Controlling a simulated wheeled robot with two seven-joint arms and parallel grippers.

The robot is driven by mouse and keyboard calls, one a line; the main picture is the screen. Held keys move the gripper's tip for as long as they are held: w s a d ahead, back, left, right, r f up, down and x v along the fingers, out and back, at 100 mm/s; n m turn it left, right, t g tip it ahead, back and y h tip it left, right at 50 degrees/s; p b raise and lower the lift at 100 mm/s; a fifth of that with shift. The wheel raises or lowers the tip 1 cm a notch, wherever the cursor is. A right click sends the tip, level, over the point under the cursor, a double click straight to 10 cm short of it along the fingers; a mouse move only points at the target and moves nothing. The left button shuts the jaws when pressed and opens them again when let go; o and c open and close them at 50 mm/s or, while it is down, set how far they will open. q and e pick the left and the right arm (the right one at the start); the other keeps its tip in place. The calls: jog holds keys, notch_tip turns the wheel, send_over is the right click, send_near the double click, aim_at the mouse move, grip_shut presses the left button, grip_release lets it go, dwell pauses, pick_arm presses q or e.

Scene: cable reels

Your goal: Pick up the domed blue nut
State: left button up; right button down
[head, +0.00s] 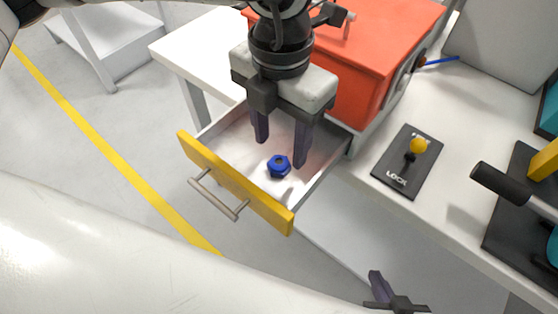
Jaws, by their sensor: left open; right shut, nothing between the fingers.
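The domed blue nut (279,167) lies on the floor of an open drawer with a yellow front (240,183). It has a dark spot on top and nothing else shows in the drawer. My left gripper (280,151) points down into the drawer, open, with its two dark fingers apart. In the picture its fingertips are just above and to either side of the nut; the exact height gap is hard to judge. The nut is not held. My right gripper (377,284) shows partly at the bottom edge, shut and empty, away from the drawer.
An orange-red box (375,50) stands behind the drawer. To the right, the white bench top (440,230) carries a dark LOCK plate (407,165) with a yellow-knobbed lever (418,146) and a black-handled device (500,182). The drawer's walls and bar handle (218,198) border the nut's space.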

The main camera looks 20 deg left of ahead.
aim_at(279, 161)
pick_arm(q)
jog(key=f, duration=0.4)
jog(key=shift+s+f, duration=0.1)
jog(key=shift+s, duration=0.1)
jog(key=c, duration=1.1)
